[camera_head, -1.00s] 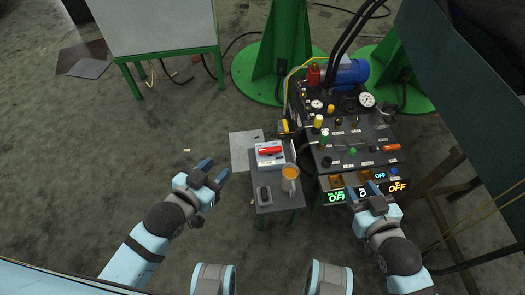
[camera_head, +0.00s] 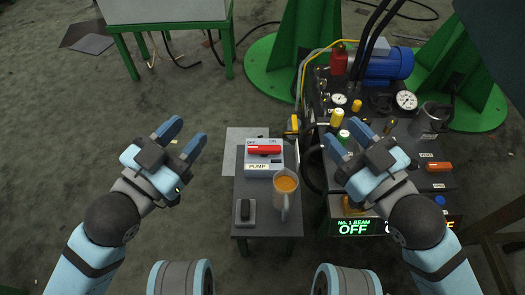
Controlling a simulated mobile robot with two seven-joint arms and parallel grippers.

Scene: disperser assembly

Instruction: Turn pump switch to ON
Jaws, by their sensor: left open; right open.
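The pump switch (camera_head: 264,153) is a white box with a red handle and a "PUMP" label, on a small dark side table (camera_head: 266,217). The red handle lies sideways across the box. My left gripper (camera_head: 188,137) is open and empty, to the left of the switch and apart from it. My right gripper (camera_head: 345,142) is open, to the right of the switch, over the left part of the control panel. I cannot tell whether it touches anything there. It hides some of the panel's knobs.
A mug with orange-brown liquid (camera_head: 286,184) stands just in front of the switch. A black rocker switch (camera_head: 245,211) is at the table's front left. The machine (camera_head: 430,150) with gauges, knobs and a "No. 1 BEAM OFF" display (camera_head: 353,227) stands at right.

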